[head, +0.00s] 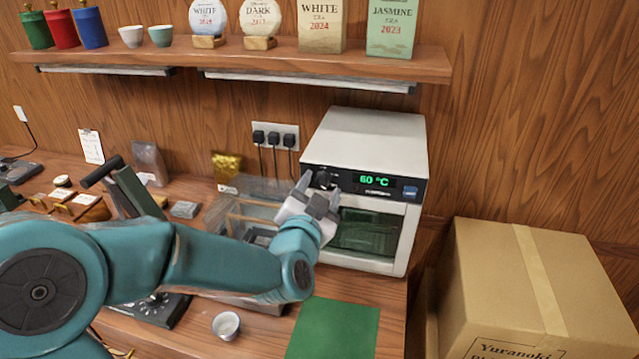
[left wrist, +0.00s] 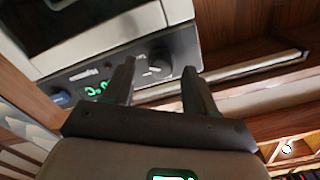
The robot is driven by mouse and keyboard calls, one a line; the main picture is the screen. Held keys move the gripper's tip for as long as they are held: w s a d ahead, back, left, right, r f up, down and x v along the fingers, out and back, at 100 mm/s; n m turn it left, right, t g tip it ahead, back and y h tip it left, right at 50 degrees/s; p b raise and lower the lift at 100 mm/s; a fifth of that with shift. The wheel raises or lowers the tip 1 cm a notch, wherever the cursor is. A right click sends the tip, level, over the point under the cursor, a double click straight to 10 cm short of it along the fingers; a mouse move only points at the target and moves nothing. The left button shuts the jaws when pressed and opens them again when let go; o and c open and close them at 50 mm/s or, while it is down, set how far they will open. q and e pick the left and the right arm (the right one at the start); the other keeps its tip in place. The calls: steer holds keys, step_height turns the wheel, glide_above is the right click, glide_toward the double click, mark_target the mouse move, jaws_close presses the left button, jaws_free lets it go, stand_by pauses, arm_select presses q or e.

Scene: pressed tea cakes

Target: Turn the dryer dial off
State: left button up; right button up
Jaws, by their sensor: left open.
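The dryer (head: 375,139) is a white box with a dark front panel at the back right of the counter. Its display (head: 374,181) glows green with "60 °C". The dark round dial (head: 323,179) is left of the display, partly behind my left gripper (head: 319,188). In the left wrist view, the dial (left wrist: 157,62) appears between the two open fingers of my left gripper (left wrist: 159,68). I cannot tell whether a finger touches it. The dial's pointer is not readable. My right gripper is not in view.
A shelf (head: 240,66) with tins, cups and tea boxes runs above the dryer. A large cardboard box (head: 500,275) stands at right. A clear container (head: 245,205) is left of the dryer.

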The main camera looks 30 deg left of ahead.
arm_select(q)
steer(key=shift+w+a+r, duration=0.1)
steer(key=shift+w, duration=0.25)
steer(key=shift+s, duration=0.1)
steer(key=c, duration=1)
steer(key=shift+c, duration=0.2)
